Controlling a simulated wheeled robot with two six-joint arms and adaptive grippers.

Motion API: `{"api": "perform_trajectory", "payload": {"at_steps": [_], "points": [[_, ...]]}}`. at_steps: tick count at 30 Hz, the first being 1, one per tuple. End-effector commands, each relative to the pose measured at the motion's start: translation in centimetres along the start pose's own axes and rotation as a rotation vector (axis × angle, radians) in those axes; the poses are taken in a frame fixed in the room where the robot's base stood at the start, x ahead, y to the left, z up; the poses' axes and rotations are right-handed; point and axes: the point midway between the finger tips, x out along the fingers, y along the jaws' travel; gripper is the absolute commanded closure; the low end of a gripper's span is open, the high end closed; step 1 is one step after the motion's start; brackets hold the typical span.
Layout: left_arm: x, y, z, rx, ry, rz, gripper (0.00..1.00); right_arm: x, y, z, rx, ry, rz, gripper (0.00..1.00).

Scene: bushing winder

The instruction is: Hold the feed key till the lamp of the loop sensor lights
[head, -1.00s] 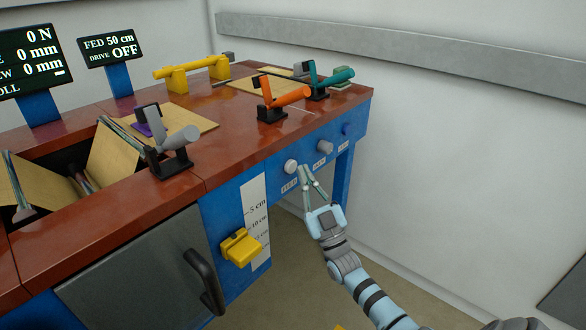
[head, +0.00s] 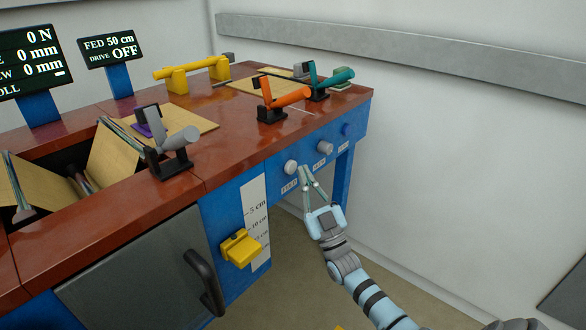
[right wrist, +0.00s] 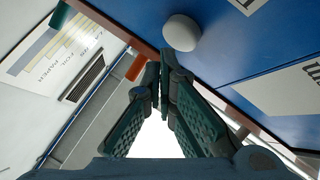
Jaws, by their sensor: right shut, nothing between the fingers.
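The feed key (head: 291,167) is a round pale button on the blue front of the bench, above a small label. My right gripper (head: 304,169) is shut and empty, its tips just right of the key in the head view. In the right wrist view the key (right wrist: 182,32) lies just beyond the fingertips (right wrist: 162,58); I cannot tell whether they touch it. A yellow block (head: 240,248), apparently the loop sensor, sits beside a white centimetre scale (head: 254,208); I see no lit lamp on it. My left gripper is out of view.
A grey knob (head: 324,147) and a blue knob (head: 347,130) sit right of the key. A display (head: 111,48) reads FED 50 cm, DRIVE OFF. Orange (head: 283,97) and teal (head: 328,78) levers stand above on the red top. The floor right of the bench is clear.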

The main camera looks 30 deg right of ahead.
Motion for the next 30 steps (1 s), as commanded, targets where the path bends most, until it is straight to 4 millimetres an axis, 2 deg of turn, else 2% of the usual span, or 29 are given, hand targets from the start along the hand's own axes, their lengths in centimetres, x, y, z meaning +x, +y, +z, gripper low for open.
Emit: {"api": "perform_trajectory", "payload": {"at_steps": [30], "points": [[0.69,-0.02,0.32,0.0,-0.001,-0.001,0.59,0.88,-0.71,0.67,0.0,0.0,0.0,1.0]]}}
